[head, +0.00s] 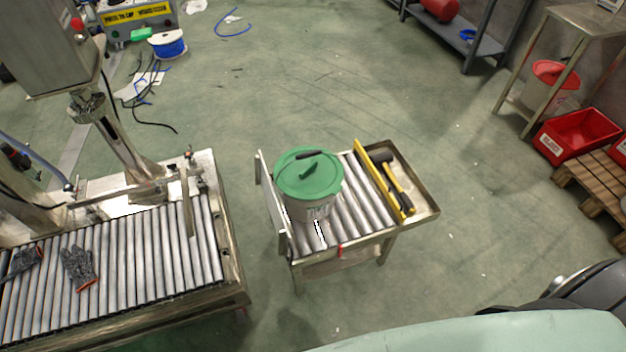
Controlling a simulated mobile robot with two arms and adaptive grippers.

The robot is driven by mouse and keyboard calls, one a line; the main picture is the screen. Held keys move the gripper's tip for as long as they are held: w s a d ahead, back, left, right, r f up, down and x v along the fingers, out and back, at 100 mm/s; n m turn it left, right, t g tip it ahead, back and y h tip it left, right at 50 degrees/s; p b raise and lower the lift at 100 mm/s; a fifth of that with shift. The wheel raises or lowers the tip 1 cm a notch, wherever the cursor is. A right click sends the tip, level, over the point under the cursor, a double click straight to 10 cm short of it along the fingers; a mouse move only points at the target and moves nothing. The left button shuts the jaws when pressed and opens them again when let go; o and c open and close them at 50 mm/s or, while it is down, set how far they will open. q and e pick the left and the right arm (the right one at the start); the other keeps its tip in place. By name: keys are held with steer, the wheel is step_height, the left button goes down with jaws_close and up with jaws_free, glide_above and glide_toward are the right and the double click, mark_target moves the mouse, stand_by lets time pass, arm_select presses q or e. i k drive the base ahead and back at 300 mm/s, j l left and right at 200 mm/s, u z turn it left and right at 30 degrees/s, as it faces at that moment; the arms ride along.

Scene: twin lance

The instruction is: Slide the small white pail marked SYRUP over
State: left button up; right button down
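A white pail (311,209) with a green lid (308,175) stands upright on the rollers of a small steel roller stand (363,210). A dark handle lies across its lid. Marks show low on its front, but they are too small to read, so I cannot confirm SYRUP. Another whitish pail with a red lid (555,73) stands at the right beneath a steel table. Neither of my grippers is in view.
A longer roller conveyor (120,255) with grey gloves (79,268) is at left, separated from the stand by a floor gap. A yellow bar (378,177) and a hammer (395,184) lie right of the pail. Red crates (578,136) and a pallet are far right.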

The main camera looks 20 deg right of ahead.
mark_target(316, 210)
steer(key=j+z, duration=0.1)
steer(key=j, duration=2.65)
